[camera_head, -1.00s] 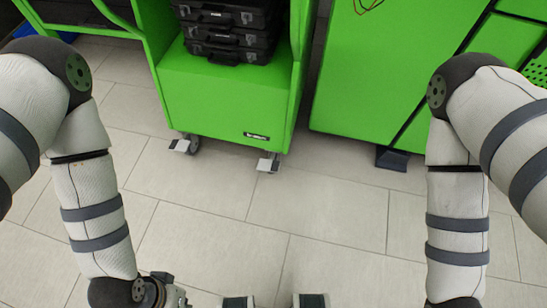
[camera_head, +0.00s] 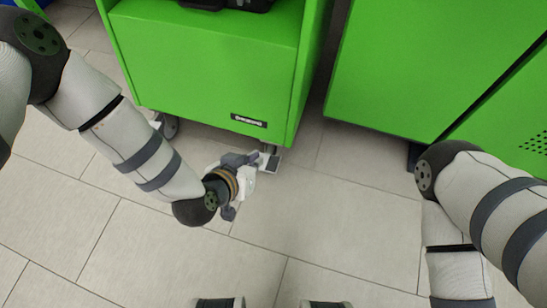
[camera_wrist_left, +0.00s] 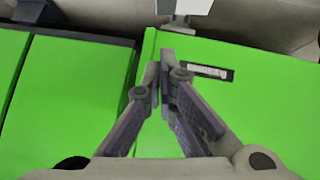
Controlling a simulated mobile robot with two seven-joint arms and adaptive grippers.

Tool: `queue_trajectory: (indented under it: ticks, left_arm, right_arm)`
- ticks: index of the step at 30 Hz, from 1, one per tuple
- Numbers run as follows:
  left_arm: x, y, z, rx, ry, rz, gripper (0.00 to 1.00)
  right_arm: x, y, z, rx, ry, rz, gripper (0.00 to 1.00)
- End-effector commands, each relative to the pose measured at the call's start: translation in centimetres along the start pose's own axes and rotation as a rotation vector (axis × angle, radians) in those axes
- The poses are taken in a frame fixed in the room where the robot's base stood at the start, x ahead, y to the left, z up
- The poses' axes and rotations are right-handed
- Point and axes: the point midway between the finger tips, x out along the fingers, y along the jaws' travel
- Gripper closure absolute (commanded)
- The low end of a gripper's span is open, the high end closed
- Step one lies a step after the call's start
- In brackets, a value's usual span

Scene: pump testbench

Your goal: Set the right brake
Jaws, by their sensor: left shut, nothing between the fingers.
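The right brake is a small pale pedal with a dark pad (camera_head: 270,163) at the caster under the right front corner of the green cart. In the left wrist view the white pedal (camera_wrist_left: 186,6) is cut off by the top edge. My left gripper (camera_head: 254,158) is just left of the pedal in the head view. In the left wrist view its fingers (camera_wrist_left: 168,64) are shut and empty, with tips below the pedal in the picture. I cannot tell whether they touch it. My right gripper is out of view; only its arm shows.
The green cart (camera_head: 200,75) rises close beyond my left gripper, with a black label (camera_head: 249,121). Its left caster (camera_head: 169,126) is partly hidden by my left arm. A green cabinet (camera_head: 400,70) stands to the right. The tiled floor (camera_head: 330,215) in front is clear.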

Motion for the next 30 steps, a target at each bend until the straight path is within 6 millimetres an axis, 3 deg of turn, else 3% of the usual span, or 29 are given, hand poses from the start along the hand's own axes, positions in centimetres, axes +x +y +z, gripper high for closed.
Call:
queue_trajectory:
  ticks: [5, 19, 24, 30]
  left_arm:
    - [0.9, -0.1, 0.3, -0.001, -0.004, 0.000, 1.00]
    - [10.9, -0.1, 0.9, -0.002, -0.008, 0.002, 1.00]
    - [12.4, 0.0, 2.6, -0.003, -0.007, 0.001, 1.00]
    - [12.8, 0.0, 3.1, -0.001, -0.004, 0.000, 1.00]
  right_arm:
    - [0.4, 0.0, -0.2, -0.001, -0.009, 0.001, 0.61]
    - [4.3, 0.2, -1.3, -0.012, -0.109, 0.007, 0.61]
    - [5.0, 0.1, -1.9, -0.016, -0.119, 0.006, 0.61]
    - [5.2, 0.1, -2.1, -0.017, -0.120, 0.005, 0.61]
